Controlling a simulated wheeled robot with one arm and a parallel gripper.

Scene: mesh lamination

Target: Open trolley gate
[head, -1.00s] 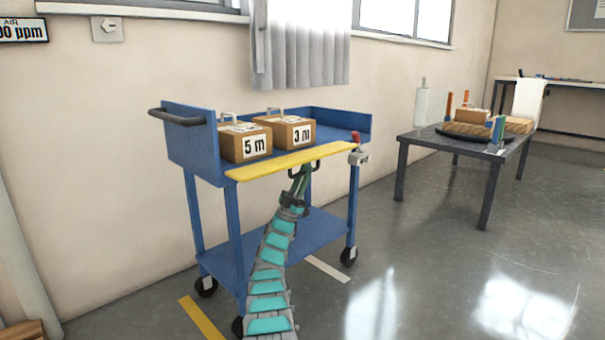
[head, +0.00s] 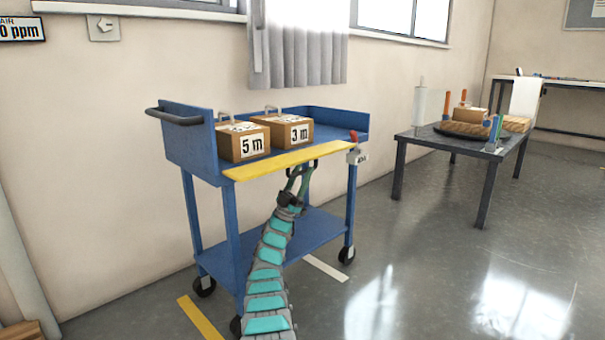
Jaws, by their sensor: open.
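The blue trolley (head: 190,140) stands against the wall. Its gate, a yellow panel (head: 260,168), runs along the front edge of the top shelf. A small latch box (head: 357,157) with a red knob (head: 353,136) sits at the gate's right end. My gripper (head: 299,176) is open, just below the right half of the gate, with its fingertips close to the lower edge. I cannot tell whether they touch it. The gate's handle is not clear behind the fingers. Two brown boxes, marked 5 m (head: 242,143) and 3 m (head: 291,132), stand on the top shelf.
The trolley has a lower blue shelf (head: 312,230) and black castors. A dark table (head: 415,140) with several items stands at the right. Yellow (head: 199,318) and white (head: 326,268) floor marks lie by the trolley. The floor at the front right is clear.

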